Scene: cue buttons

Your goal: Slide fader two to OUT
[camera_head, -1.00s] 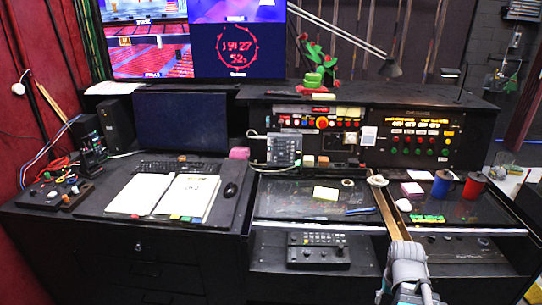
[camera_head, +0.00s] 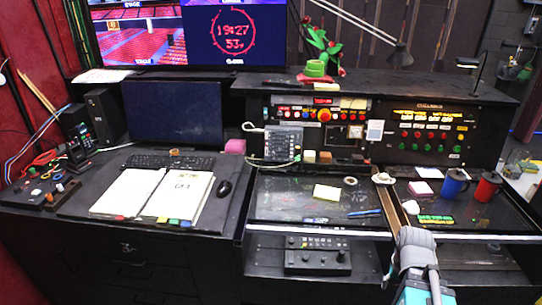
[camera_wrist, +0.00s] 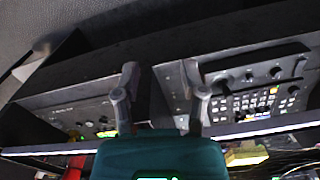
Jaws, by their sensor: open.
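My gripper (camera_wrist: 163,90) is open, its two grey fingers spread and empty in the wrist view. Beyond it is a black control panel (camera_wrist: 255,98) with several knobs and rows of lit buttons. Dark slot-like strips (camera_wrist: 172,82) show between and beyond the fingers; I cannot tell which is fader two, and no OUT mark is readable. A second low panel (camera_wrist: 72,116) with small knobs lies to the left. In the head view the control panel (camera_head: 318,257) sits on the lower shelf, left of my arm. The fingers are not clearly visible there.
Above the shelf is the desktop edge (camera_head: 320,233). On the desk are a yellow note (camera_head: 327,192), blue pens (camera_head: 364,213), a blue mug (camera_head: 453,184) and a red mug (camera_head: 487,186). Open papers (camera_head: 180,192) lie at the left.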

